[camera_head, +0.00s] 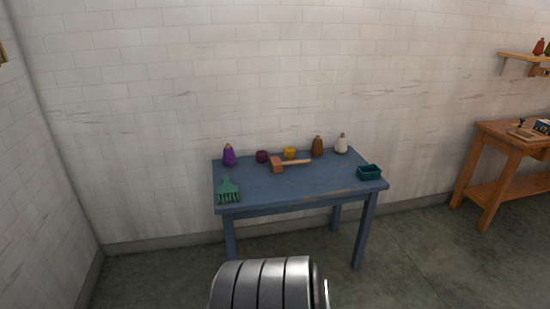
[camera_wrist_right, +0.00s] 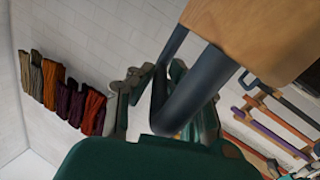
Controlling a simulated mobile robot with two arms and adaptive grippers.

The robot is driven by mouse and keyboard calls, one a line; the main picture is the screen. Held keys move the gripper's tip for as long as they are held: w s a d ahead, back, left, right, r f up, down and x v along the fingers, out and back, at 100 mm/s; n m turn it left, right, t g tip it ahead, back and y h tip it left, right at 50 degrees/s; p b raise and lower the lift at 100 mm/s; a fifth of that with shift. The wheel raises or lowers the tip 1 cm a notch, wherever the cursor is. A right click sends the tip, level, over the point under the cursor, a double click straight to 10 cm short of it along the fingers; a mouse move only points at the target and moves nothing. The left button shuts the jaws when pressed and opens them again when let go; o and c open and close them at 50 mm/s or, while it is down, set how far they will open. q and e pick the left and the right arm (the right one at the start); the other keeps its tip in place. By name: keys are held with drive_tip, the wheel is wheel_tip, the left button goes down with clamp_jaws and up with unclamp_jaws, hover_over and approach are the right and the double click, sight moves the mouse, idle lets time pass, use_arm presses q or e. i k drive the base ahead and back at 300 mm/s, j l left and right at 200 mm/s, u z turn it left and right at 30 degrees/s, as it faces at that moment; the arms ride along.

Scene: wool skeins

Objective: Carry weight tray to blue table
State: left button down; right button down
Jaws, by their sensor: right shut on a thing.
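The blue table (camera_head: 262,187) stands against the white brick wall in the head view, with its front edge and legs showing. In the right wrist view a light wooden piece with a dark bent bar, which I take for the weight tray (camera_wrist_right: 255,35), fills the upper right. My right gripper (camera_wrist_right: 168,98), with green and grey fingers, is shut on the dark bar. Most of the tray is outside the picture. Neither gripper shows in the head view, and the left gripper is in no view.
On the table are a green fork-like tool (camera_head: 228,188), a mallet (camera_head: 278,164), a teal box (camera_head: 369,172) and several coloured bottles and balls along the back. The table's front middle is clear. A wooden bench (camera_head: 500,137) stands right. Skeins (camera_wrist_right: 70,100) hang in the wrist view.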

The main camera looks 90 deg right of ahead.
sight(300, 182)
drive_tip(key=z, duration=1.35)
drive_tip(key=l+z, duration=0.15)
drive_tip(key=z, duration=0.2)
drive_tip(key=i+l+z, duration=0.1)
drive_tip(key=z, duration=0.25)
drive_tip(key=i+z, duration=0.1)
drive_tip(key=z, duration=0.25)
drive_tip(key=i+l, duration=1.1)
drive_tip(key=i, duration=0.25)
drive_tip(key=i+l, duration=0.55)
drive_tip(key=i, duration=0.1)
